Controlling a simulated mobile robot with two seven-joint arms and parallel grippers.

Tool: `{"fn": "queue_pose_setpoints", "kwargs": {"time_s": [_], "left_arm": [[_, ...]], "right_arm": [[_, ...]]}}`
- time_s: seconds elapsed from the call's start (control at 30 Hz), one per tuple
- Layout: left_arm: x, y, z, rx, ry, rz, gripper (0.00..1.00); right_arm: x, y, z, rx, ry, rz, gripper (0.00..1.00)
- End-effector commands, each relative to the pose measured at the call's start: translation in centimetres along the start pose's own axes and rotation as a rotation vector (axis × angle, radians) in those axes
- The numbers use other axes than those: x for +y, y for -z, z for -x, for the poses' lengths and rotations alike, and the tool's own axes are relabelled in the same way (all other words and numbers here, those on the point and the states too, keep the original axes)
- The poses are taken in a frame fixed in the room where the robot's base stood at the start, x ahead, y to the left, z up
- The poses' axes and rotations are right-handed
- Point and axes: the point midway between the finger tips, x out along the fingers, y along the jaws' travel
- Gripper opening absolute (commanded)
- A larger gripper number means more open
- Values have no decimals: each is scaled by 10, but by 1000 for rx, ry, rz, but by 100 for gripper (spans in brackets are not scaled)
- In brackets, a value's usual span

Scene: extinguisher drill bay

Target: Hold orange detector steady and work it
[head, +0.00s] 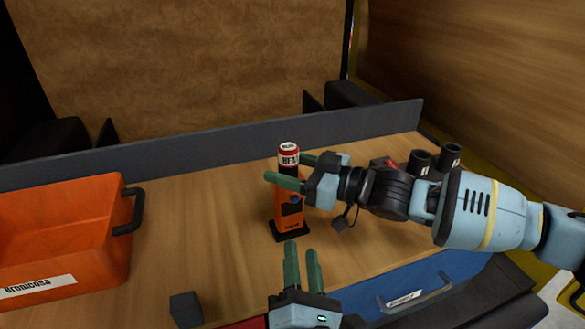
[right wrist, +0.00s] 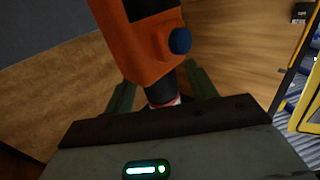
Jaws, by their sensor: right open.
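The orange detector (head: 287,212) stands upright on a dark base on the wooden bench, with a dark neck, a red-and-white cap and a blue knob on its side. In the right wrist view its orange body (right wrist: 140,45) and blue knob (right wrist: 180,40) show upside down. My right gripper (head: 291,172) is open at the detector's upper part, one finger on each side of the neck; I see no clear grip. My left gripper (head: 303,248) is empty, its fingers slightly apart, below and in front of the detector's base.
An orange bin (head: 128,262) with a dark handle stands at the left. A small dark block (head: 186,308) lies near the front edge. Two dark cylinders (head: 420,160) stand at the back right. A grey ledge (head: 215,147) runs along the back. A blue drawer front (head: 440,268) is below right.

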Motion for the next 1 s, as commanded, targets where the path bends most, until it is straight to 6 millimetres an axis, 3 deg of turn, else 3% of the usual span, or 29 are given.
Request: {"fn": "queue_pose_setpoints", "kwargs": {"time_s": [0.07, 0.5, 0.53, 0.57, 0.73, 1.0], "left_arm": [[0, 0, 0, 0, 0, 0, 36], [0, 0, 0, 0, 0, 0, 36], [0, 0, 0, 0, 0, 0, 36], [0, 0, 0, 0, 0, 0, 36], [0, 0, 0, 0, 0, 0, 36], [0, 0, 0, 0, 0, 0, 36]], "right_arm": [[0, 0, 0, 0, 0, 0, 55], [0, 0, 0, 0, 1, 1, 0], [0, 0, 0, 0, 1, 1, 0], [0, 0, 0, 0, 1, 1, 34], [0, 0, 0, 0, 1, 1, 56], [0, 0, 1, 0, 0, 0, 56]]}}
